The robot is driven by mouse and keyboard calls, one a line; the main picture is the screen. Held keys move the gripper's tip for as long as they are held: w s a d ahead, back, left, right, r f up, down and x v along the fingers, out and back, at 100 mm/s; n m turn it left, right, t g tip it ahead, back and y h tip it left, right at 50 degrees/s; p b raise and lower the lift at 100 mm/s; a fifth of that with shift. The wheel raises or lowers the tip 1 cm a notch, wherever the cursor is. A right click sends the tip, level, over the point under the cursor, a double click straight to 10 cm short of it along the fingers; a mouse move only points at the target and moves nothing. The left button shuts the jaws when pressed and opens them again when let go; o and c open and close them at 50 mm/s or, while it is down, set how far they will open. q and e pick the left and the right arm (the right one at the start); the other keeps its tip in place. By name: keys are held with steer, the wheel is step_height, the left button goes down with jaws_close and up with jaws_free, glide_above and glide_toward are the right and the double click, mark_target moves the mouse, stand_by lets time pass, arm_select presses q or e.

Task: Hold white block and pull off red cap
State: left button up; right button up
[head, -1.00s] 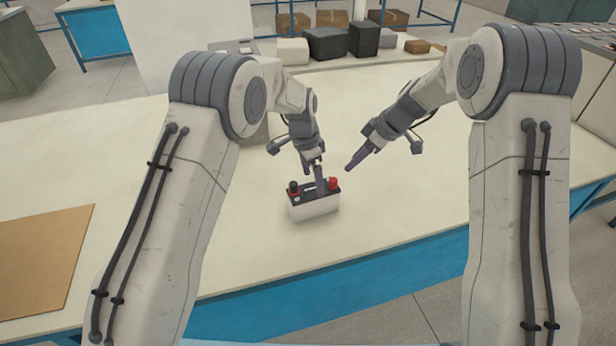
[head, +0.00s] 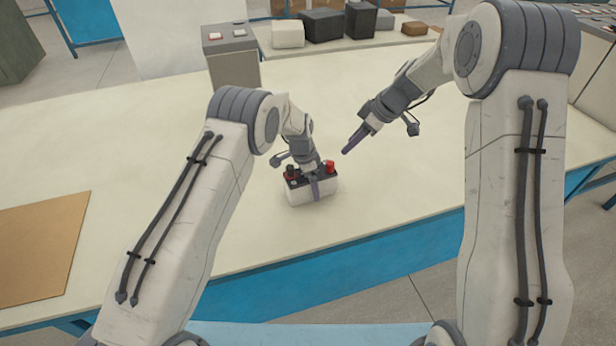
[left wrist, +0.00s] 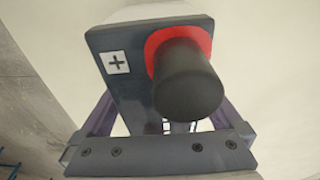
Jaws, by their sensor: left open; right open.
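The white block (head: 313,192) with a dark top stands upright on the table. The red cap (head: 330,167) sits at the right end of its top. A black cap (head: 290,169) with a red base is at the left end; it fills the middle of the left wrist view (left wrist: 187,85), beside a plus mark. My left gripper (head: 314,185) is down over the block, open, with one finger in front of its near face; the far finger is hidden in the head view. The left wrist view shows a finger on each side. My right gripper (head: 346,150) is open and empty, above and right of the red cap.
A grey box with buttons (head: 231,55) stands at the table's back edge. A brown board (head: 38,245) lies at the left. Several boxes stand on a surface behind. The table right of the block is clear.

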arm_select(q)
steer(key=shift+f, duration=0.15)
jaws_close()
stand_by(0.9)
